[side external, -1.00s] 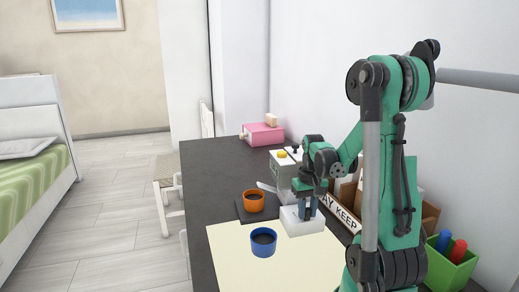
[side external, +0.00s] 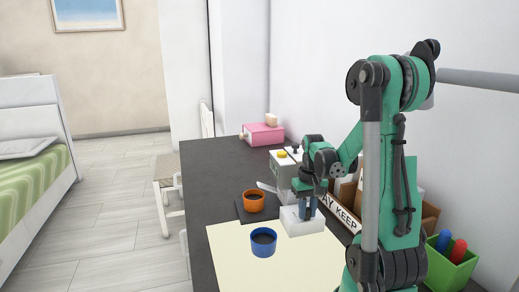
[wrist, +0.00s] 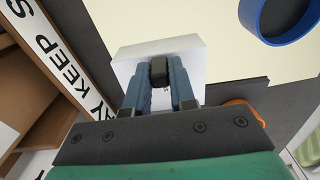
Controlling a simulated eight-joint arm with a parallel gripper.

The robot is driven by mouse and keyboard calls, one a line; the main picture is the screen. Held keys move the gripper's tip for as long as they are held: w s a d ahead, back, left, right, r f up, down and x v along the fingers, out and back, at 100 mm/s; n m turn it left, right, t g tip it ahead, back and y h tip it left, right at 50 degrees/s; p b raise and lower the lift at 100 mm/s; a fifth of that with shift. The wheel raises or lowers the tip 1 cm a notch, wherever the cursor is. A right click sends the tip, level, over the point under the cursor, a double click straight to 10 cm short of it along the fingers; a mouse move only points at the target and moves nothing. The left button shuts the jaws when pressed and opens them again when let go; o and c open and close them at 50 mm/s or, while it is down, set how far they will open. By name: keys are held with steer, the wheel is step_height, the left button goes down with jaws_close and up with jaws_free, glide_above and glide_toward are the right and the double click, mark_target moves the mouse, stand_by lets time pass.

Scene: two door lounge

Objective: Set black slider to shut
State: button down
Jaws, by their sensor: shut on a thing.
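The black slider (wrist: 159,72) is a small dark knob on a white block (wrist: 187,46). In the wrist view my gripper (wrist: 159,75) is shut on the slider, with one blue finger on each side of it. In the side external view my gripper (side external: 307,212) reaches down onto the white block (side external: 293,226), which stands on the dark table at the edge of the cream mat. The slider is hidden behind the fingers there. Its track is mostly covered, so I cannot tell its exact setting.
A blue cup (side external: 263,243) stands on the cream mat (side external: 230,265). An orange cup (side external: 254,202) is left of the block. A grey box with a yellow button (side external: 282,155) and a pink box (side external: 263,135) stand behind. A lettered sign (side external: 341,213) and a green bin (side external: 452,263) are at right.

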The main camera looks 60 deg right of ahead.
mark_target(297, 221)
stand_by(0.5)
steer(key=shift+w+a, duration=0.85)
steer(key=shift+w, duration=0.1)
steer(key=c, duration=0.7)
jaws_free()
steer(key=shift+r, duration=2.8)
